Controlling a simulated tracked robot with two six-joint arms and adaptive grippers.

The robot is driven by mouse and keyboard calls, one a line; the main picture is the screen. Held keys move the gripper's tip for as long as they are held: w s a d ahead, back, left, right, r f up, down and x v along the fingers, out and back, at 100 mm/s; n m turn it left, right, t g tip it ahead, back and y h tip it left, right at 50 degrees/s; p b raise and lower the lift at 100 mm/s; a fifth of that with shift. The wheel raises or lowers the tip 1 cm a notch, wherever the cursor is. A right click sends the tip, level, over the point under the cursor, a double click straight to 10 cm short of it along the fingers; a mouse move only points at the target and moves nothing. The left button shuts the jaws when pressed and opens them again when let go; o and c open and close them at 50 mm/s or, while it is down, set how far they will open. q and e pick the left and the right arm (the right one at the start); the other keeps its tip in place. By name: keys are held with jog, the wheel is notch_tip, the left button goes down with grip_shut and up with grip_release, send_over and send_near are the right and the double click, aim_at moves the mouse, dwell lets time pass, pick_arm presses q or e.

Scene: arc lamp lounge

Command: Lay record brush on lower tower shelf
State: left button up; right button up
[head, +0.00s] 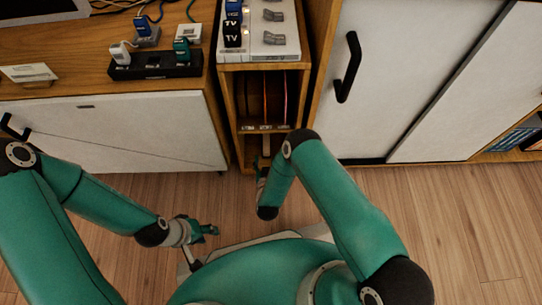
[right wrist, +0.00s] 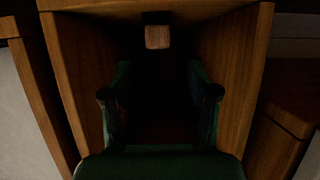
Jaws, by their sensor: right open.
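The tower (head: 233,128) stands in the middle of the head view, with an upper compartment of upright records and a lower shelf below it. A small wooden block, apparently the record brush (head: 266,143), shows at the lower opening; in the right wrist view (right wrist: 158,37) it lies ahead, beyond the fingertips. My right gripper (right wrist: 160,95) is open and empty, its fingers between the side walls of the lower compartment, apart from the block. In the head view my right arm partly hides this gripper (head: 262,168). My left gripper (head: 212,230) is over the floor; its finger gap is unclear.
A white cabinet (head: 120,135) flanks the tower on the left and a sliding-door cabinet (head: 385,70) on the right. The wooden floor (head: 470,220) at right is clear.

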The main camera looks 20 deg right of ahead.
jog(key=s+r+g+y, duration=0.3)
jog(key=s+r+g, duration=0.3)
jog(key=s, duration=0.6)
jog(key=s+r+g+y, duration=0.4)
jog(key=s+r+g, duration=0.2)
jog(key=s, duration=0.5)
jog(key=shift+s+d+n, duration=0.15)
jog(key=shift+s+n, duration=0.2)
jog(key=shift+n, duration=0.05)
notch_tip(320, 180, up, 40)
jog(key=p, duration=3.9)
jog(key=shift+f+p, duration=0.25)
jog(key=shift+p, duration=0.15)
